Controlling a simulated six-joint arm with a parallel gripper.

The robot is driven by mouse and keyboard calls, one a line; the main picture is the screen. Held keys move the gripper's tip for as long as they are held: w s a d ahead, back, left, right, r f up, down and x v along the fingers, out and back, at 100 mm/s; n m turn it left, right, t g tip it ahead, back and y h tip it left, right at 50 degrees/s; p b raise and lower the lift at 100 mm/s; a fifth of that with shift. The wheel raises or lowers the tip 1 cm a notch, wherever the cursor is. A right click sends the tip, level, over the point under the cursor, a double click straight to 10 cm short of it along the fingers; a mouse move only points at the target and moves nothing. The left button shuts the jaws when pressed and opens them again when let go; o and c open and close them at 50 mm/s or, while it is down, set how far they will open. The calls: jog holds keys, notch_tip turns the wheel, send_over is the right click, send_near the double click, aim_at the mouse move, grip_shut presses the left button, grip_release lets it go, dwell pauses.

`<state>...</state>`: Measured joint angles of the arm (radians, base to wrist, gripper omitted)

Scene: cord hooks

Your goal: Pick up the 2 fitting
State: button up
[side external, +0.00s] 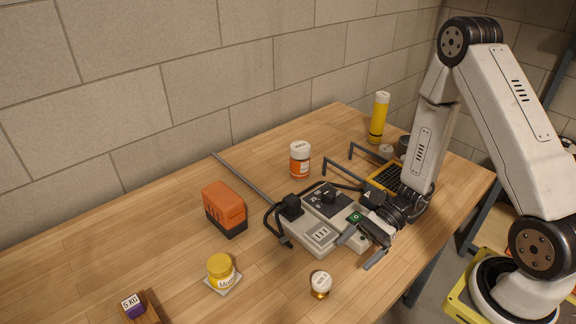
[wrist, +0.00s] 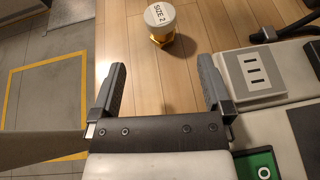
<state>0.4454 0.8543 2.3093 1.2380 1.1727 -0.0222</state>
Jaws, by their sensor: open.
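The size 2 fitting (side external: 321,284) has a white round top and a brass body. It stands upright on the wooden table near the front edge. In the wrist view the fitting (wrist: 160,22) shows its top lettered "SIZE 2", ahead of the gap between my fingers. My gripper (side external: 358,250) is open and empty, low beside the grey power box, to the right of and behind the fitting. In the wrist view my gripper (wrist: 160,82) has both fingers spread wide with only table between them. The fitting is apart from both fingers.
The grey power box (side external: 318,236) with a black cord is close to my gripper. Behind are an orange-labelled jar (side external: 300,159) and an orange-black block (side external: 225,208). A yellow jar (side external: 221,268) stands at left. Bare wood surrounds the fitting; the table edge (side external: 400,299) is nearby.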

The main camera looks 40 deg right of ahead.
aim_at(329, 276)
jog(key=shift+x, duration=2.7)
jog(key=shift+a+f, duration=0.1)
jog(key=shift+x, duration=2.5)
jog(key=shift+f, duration=0.1)
grip_shut()
